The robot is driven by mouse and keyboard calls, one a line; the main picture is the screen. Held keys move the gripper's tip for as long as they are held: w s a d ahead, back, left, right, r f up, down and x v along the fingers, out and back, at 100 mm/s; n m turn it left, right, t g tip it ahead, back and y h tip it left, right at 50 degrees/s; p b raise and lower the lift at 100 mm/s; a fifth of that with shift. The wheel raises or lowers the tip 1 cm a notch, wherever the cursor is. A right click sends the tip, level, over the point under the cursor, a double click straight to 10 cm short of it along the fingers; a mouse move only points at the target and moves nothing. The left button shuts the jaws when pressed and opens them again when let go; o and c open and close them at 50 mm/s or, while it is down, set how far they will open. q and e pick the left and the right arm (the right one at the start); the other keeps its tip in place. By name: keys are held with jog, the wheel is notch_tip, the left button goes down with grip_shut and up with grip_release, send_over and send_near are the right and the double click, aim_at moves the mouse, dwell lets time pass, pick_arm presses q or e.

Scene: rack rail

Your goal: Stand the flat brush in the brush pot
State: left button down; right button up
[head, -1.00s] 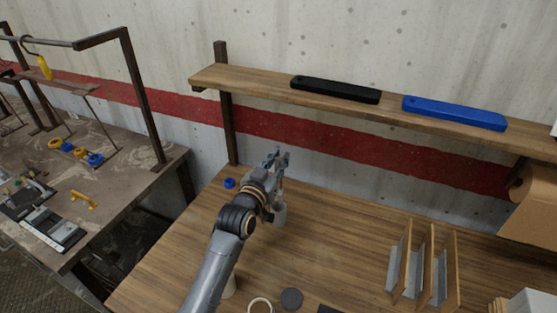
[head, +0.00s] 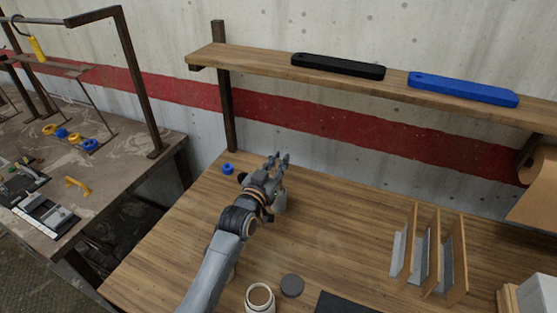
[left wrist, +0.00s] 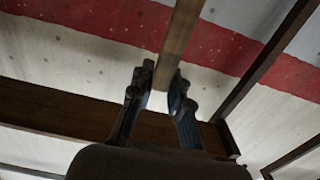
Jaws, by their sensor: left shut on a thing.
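My left gripper (head: 277,161) is over the back left of the wooden table. In the left wrist view its two fingers (left wrist: 165,92) are shut on a flat wooden strip, the flat brush (left wrist: 180,35), which runs up out of the picture. The brush cannot be made out in the head view. A pale round open-topped container (head: 260,296), which looks like the brush pot, stands at the table's front, partly cut off by the picture edge. A grey object (head: 280,203) is partly hidden behind my left wrist, and I cannot tell what it is. My right gripper is not in view.
A dark round disc (head: 292,285) and a dark flat mat (head: 345,303) lie near the pot. A rack with wooden dividers (head: 436,255) stands at the right. A small blue ring (head: 228,169) lies at the back left. A shelf (head: 270,66) spans the back. The table's middle is clear.

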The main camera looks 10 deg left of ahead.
pick_arm(q)
jog(key=c, duration=1.2)
grip_release()
jog(key=shift+s+f, duration=0.1)
jog(key=shift+s, duration=0.2)
jog(key=s+a, duration=0.2)
jog(key=s, duration=0.9)
jog(key=shift+a, duration=0.15)
jog(key=shift+s, duration=0.1)
